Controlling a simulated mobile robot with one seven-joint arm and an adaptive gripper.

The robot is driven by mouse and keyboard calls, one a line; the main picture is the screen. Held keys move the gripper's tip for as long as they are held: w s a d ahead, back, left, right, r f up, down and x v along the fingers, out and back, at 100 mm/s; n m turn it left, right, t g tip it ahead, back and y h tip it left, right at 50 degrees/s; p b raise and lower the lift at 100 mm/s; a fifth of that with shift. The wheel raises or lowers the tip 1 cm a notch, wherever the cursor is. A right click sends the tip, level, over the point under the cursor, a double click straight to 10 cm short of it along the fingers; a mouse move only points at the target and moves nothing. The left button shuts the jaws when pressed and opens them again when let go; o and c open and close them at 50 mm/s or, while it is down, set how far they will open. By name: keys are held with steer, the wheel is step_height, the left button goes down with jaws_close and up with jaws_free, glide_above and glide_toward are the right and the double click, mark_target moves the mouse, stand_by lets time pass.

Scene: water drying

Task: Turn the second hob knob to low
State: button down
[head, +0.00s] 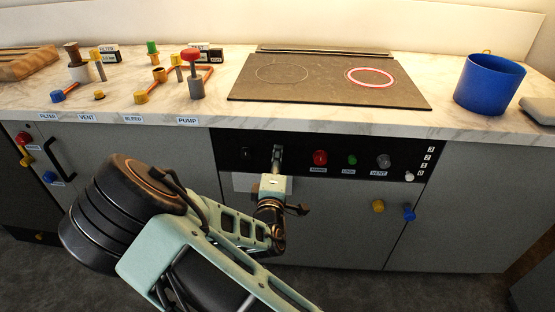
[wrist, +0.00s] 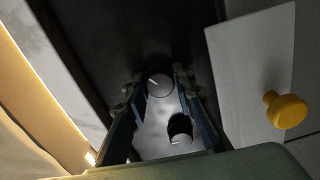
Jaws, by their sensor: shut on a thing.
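My gripper (head: 277,150) is at the black hob control panel (head: 226,149), left of the red knob. In the wrist view its two fingers (wrist: 159,80) are closed on the sides of a round knob (wrist: 159,84) with a pale face and a light pointer line. A second round knob (wrist: 180,132), with a dark side and a pale face, sits nearer the camera, between the fingers. In the head view my gripper hides the held knob. The hob (head: 310,95) above has a glowing red right ring (head: 371,77); its left ring is dark.
The panel also carries a red button (head: 320,157), a green one (head: 351,160), a grey knob (head: 384,160) and a white slider (head: 409,176) beside numbers. A yellow knob (head: 377,206) and a blue knob (head: 409,214) stick out below. A blue pot (head: 489,87) stands right of the hob.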

steer(key=m+b, duration=0.1)
steer(key=m, duration=0.2)
steer(key=shift+f+m, duration=0.1)
steer(key=shift+m, duration=0.2)
steer(key=shift+m+b, duration=0.65)
steer(key=shift+m, duration=0.85)
steer(key=c, duration=1.6)
jaws_free()
steer(key=s, duration=1.2)
steer(key=shift+a, duration=0.2)
